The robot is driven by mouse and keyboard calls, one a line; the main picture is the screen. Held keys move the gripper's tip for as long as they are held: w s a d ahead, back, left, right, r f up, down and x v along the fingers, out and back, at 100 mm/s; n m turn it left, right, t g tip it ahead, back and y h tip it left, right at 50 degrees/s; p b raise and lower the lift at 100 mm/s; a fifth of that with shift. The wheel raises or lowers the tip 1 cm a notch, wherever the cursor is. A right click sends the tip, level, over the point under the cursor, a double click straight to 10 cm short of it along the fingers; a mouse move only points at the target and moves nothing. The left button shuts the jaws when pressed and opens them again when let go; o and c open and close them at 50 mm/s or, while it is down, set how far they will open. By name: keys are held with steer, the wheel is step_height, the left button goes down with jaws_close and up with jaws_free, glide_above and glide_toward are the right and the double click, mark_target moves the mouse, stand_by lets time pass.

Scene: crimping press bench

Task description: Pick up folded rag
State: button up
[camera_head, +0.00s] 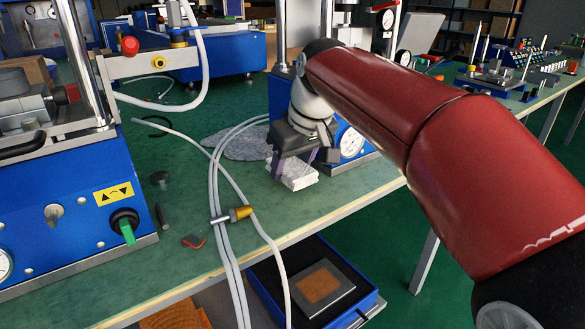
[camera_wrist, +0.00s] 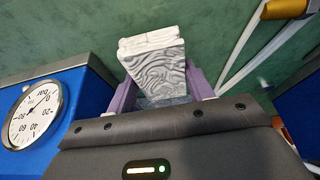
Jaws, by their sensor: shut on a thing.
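The folded rag (camera_head: 294,174) is a pale, grey-white bundle with wavy folds. It is between the purple fingers of my gripper (camera_head: 291,165), over the green bench top (camera_head: 335,199) near its front edge. In the wrist view the rag (camera_wrist: 153,62) fills the space between the two purple fingertips of my gripper (camera_wrist: 160,92), which are shut on it. In the head view my gripper hides the rag's upper part. I cannot tell whether the rag's underside touches the bench.
A blue press with a gauge (camera_head: 351,141) stands right beside my gripper. Grey hoses with a brass fitting (camera_head: 240,213) run just left of it. A grey cloth-like patch (camera_head: 236,143) lies behind. A blue press (camera_head: 75,215) stands at left. A blue drawer (camera_head: 362,306) is open below.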

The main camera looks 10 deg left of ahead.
mark_target(293, 165)
step_height(293, 165, up, 19)
steer(key=p, duration=0.4)
steer(key=shift+f, duration=0.1)
